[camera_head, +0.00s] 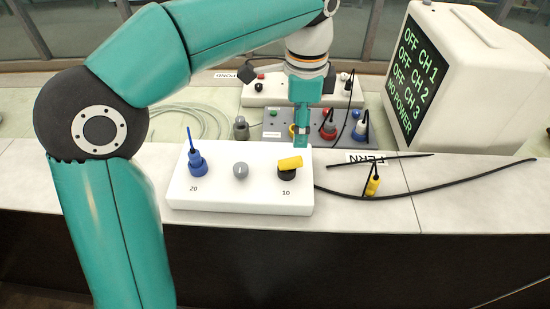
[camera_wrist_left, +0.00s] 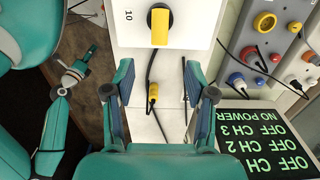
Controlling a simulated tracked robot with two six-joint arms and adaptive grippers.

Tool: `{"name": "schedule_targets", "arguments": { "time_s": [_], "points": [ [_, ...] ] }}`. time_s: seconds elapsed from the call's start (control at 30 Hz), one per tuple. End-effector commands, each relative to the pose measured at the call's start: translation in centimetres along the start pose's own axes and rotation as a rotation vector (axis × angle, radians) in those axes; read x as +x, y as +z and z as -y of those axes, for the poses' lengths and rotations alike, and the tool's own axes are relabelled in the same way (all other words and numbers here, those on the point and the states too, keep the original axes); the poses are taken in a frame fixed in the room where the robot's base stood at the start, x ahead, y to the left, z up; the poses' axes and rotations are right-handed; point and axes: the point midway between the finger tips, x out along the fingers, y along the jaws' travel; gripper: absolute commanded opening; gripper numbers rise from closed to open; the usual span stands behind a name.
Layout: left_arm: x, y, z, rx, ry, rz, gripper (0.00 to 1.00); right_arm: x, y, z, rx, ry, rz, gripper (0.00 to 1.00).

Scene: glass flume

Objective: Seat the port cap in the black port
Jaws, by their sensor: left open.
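A white box (camera_head: 238,196) on the bench carries the black port (camera_head: 287,175) at the mark 10. A yellow piece (camera_head: 290,163) lies tilted across the top of that port; it also shows in the wrist view (camera_wrist_left: 160,28). I cannot tell whether it is the port cap. A grey rounded knob (camera_head: 240,170) stands mid-box. My left gripper (camera_head: 302,142) is above and behind the box's right end; in the wrist view (camera_wrist_left: 158,72) its fingers are apart with nothing gripped. My right gripper (camera_wrist_left: 88,52) shows small at the left of the wrist view, its jaws unclear.
A blue plug (camera_head: 197,164) stands at the mark 20. A yellow plug with black cable (camera_head: 372,185) lies on the bench right of the box. Behind are a grey socket panel (camera_head: 275,120) and a monitor (camera_head: 425,75) reading OFF and NO POWER. The bench's right front is mostly clear.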

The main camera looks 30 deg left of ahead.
Motion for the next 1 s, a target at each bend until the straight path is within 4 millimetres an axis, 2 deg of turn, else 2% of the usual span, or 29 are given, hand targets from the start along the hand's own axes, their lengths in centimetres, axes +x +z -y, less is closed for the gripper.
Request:
{"name": "schedule_targets", "arguments": {
  "time_s": [0.03, 0.1, 0.47, 0.7, 0.8, 1.0],
  "points": [
    [1.2, 0.1, -0.1, 0.0, 0.003, 0.003, 0.55, 0.3, 0.0, -0.1, 0.0, 0.0, 0.0, 0.56],
    [2.3, 0.1, -0.1, 0.0, 0.002, 0.003, 0.55, 0.4, 0.0, -0.1, 0.0, 0.0, 0.0, 0.56],
    [5.0, 0.0, -0.1, 0.0, 0.002, 0.002, 0.55, 0.4, 0.0, -0.1, 0.0, 0.0, 0.0, 0.56],
    [8.4, -0.2, -0.2, 0.0, 0.002, 0.001, 0.55, 0.2, 0.0, -0.1, 0.0, 0.0, 0.0, 0.56],
    [9.1, -0.2, -0.2, 0.0, 0.001, 0.0, 0.55, 0.2, 0.0, -0.1, 0.0, 0.0, 0.0, 0.56],
    [9.2, -0.2, -0.2, 0.0, 0.0, 0.0, 0.55, 0.3, 0.0, -0.1, 0.0, 0.0, 0.0, 0.56]
  ]
}}
